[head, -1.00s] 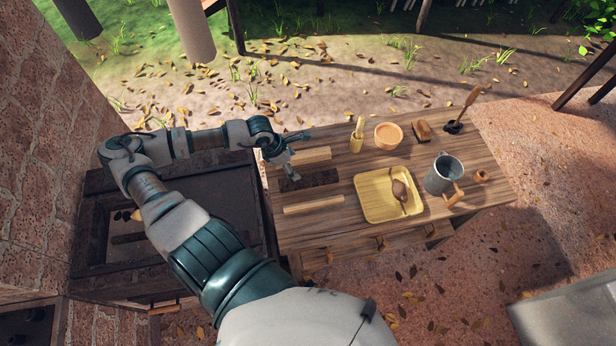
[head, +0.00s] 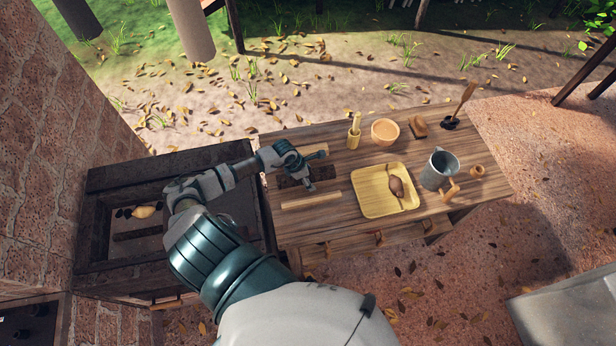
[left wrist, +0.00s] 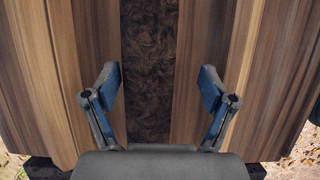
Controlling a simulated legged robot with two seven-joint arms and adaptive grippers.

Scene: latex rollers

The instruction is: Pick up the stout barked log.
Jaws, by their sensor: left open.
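The stout barked log (head: 292,183) is dark brown and lies on the wooden table (head: 345,165) near its left end, between two pale sticks. My left gripper (head: 310,170) is over the log and hides part of it. My right gripper is not in view.
One pale stick (head: 312,200) lies in front of the log, another (head: 318,151) behind. A yellow tray (head: 368,207) with a brown item, a metal mug (head: 438,170) and a bowl (head: 385,132) stand to the right. A dark chest (head: 120,180) stands left.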

